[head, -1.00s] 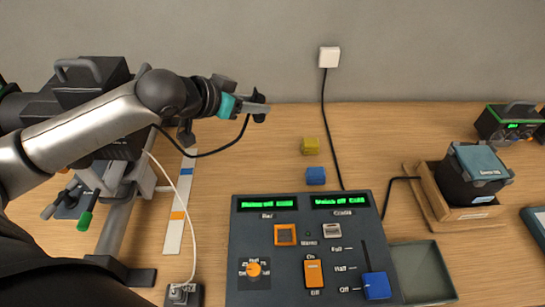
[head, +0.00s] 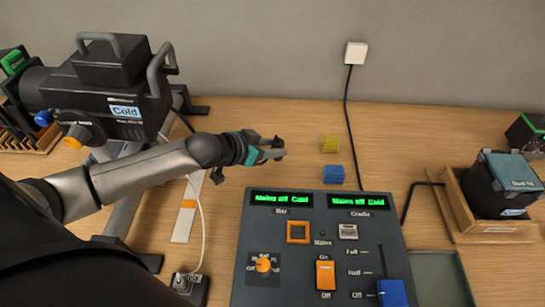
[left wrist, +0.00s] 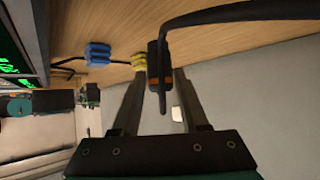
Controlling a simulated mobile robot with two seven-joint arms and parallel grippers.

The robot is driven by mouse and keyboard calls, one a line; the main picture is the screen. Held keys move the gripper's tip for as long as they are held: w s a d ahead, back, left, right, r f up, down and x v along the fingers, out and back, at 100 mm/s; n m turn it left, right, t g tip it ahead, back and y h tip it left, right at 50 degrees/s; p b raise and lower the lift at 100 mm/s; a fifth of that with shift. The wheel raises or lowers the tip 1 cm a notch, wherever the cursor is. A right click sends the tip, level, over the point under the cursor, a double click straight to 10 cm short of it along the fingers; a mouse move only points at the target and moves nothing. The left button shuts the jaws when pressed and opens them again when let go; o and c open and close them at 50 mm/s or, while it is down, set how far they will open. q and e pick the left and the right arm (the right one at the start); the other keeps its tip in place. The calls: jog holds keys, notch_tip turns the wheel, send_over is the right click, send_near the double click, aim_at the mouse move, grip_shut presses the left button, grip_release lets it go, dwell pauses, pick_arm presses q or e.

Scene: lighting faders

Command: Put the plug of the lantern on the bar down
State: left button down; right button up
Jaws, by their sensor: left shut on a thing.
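The lantern on the bar (head: 110,105) is a large black lamp at the left, with a label reading "Cold". My left gripper (head: 272,153) is above the table, left of the yellow block, with its fingers toward the right. It is shut on the lantern's plug (left wrist: 159,65), a dark plug with an orange band, seen between the fingers in the left wrist view. A black cable (left wrist: 235,12) runs off from the plug. In the head view the plug is mostly hidden by the fingers. My right gripper is out of view.
A yellow block (head: 330,144) and a blue block (head: 333,174) lie behind the control desk (head: 285,225), whose displays read "Mains off Cold". A second lantern (head: 500,185) sits in a wooden cradle at right.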

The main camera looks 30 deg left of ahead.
pick_arm(q)
jog(key=shift+f+b, duration=0.35)
jog(key=shift+f, duration=1.35)
jog(key=shift+f, duration=0.1)
jog(key=shift+f, duration=0.3)
jog(key=shift+c, duration=2.1)
grip_release()
jog(key=shift+r, duration=0.5)
jog(key=p+v, duration=0.4)
jog(key=v, duration=0.7)
jog(key=shift+s, duration=0.4)
jog(key=shift+a+r, duration=0.15)
